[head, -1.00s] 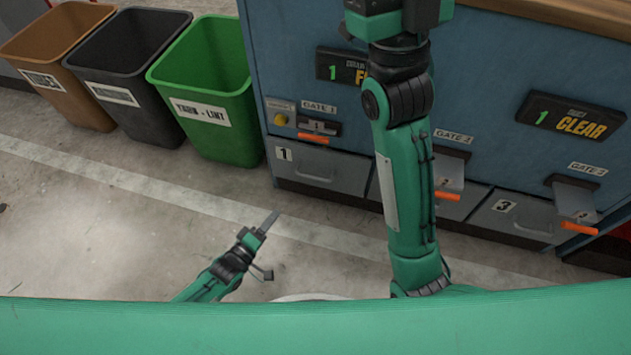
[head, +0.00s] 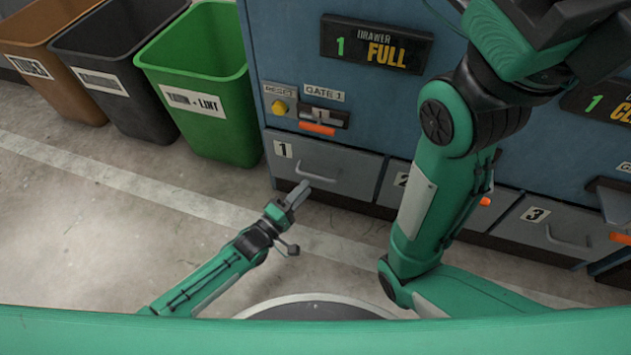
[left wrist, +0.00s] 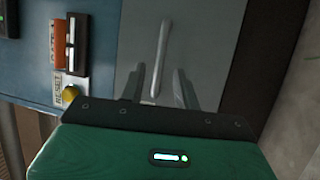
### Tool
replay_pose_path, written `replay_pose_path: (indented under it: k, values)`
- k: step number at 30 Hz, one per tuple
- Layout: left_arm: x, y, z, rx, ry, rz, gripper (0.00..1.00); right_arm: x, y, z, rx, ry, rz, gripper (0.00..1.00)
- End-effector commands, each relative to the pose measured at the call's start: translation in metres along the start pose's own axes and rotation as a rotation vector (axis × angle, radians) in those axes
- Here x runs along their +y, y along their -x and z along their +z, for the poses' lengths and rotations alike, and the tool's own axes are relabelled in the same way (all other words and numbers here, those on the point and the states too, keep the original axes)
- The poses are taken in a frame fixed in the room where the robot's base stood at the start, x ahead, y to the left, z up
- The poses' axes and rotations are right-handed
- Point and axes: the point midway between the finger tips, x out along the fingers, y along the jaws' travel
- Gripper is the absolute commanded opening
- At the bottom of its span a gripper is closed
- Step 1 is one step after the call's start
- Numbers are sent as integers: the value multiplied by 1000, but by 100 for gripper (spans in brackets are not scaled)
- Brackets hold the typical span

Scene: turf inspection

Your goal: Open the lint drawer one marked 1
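Lint drawer one (head: 345,172) is a grey front with a "1" label at the base of the blue cabinet; it looks shut. Its bar handle (head: 318,177) is at the front's middle. My left gripper (head: 298,193) is just in front of it, low down. In the left wrist view the handle (left wrist: 160,62) lies between the open fingers of my left gripper (left wrist: 158,88), with space on both sides; I cannot tell whether they touch it. My right arm crosses the head view at right; its gripper is out of view.
Above the drawer are the "1 FULL" display (head: 376,43), the gate 1 lever (head: 318,128) with orange grip and a yellow reset button (head: 279,107). Drawer 3 (head: 560,228) is at right. A green bin (head: 205,85) stands left. The floor before the cabinet is clear.

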Motion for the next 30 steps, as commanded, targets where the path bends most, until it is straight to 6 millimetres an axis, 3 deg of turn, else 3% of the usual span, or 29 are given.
replay_pose_path:
  k: [3,9,21,26,30]
  values:
    - [-3,-24,0,0,-1,5,32,-2,11,-5,5,-1,2,36]
    - [-2,-49,0,0,-1,1,32,-4,18,-8,10,-1,8,36]
    - [0,-57,0,0,-1,-1,32,-6,15,-10,19,-2,6,36]
    - [0,-57,0,0,-1,-1,2,-6,14,-10,22,-3,4,36]
    - [0,-57,0,0,-1,-1,0,-6,15,-10,21,-3,4,36]
